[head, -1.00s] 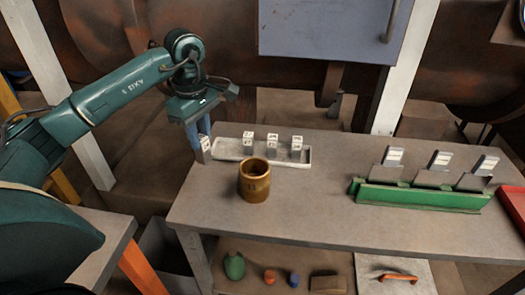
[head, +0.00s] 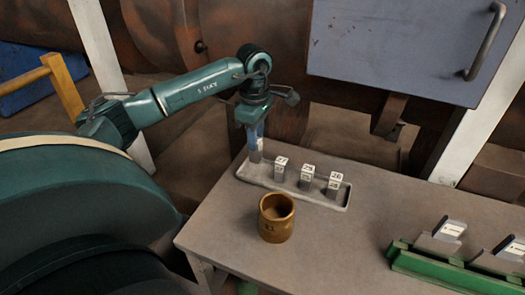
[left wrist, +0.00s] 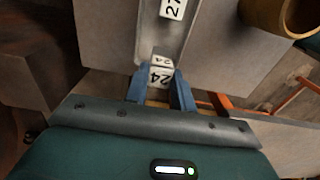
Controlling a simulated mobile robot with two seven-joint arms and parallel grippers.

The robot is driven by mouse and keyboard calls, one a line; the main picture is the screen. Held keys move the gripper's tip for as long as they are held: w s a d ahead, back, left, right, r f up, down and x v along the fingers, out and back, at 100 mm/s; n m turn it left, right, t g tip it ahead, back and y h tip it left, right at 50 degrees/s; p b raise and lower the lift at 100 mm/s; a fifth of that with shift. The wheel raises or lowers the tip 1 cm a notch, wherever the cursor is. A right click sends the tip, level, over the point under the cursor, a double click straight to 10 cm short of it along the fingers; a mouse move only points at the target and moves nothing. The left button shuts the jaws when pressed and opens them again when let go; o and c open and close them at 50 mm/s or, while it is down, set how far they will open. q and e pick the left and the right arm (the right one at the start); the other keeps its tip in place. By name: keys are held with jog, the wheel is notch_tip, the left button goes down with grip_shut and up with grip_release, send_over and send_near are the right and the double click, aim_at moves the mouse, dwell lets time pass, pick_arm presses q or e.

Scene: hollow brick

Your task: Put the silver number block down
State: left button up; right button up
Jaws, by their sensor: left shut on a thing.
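My left gripper (head: 256,140) points down over the left end of the pale grey tray (head: 318,203). It is shut on a silver number block (head: 256,157). In the left wrist view the blue fingers (left wrist: 160,90) sit on either side of this block (left wrist: 160,75), whose white label reads 24. The block is upright at the tray's left end; I cannot tell whether its base touches the tray floor. Three other silver blocks with white numbered tops stand in a row in the tray, the nearest one (head: 280,169) just to the right. My right gripper is not in view.
A brown cup (head: 276,218) stands on the table (head: 340,250) in front of the tray. A green rack (head: 440,268) with silver pieces in slots is at the right. A blue-grey cabinet (head: 400,40) hangs behind. The tabletop between cup and rack is clear.

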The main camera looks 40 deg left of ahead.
pick_arm(q)
jog(key=shift+f, duration=2.1)
jog(key=shift+f, duration=0.1)
jog(key=o, duration=1)
notch_tip(320, 180, up, 12)
jog(key=shift+r+b, duration=0.15)
jog(key=shift+b, duration=0.15)
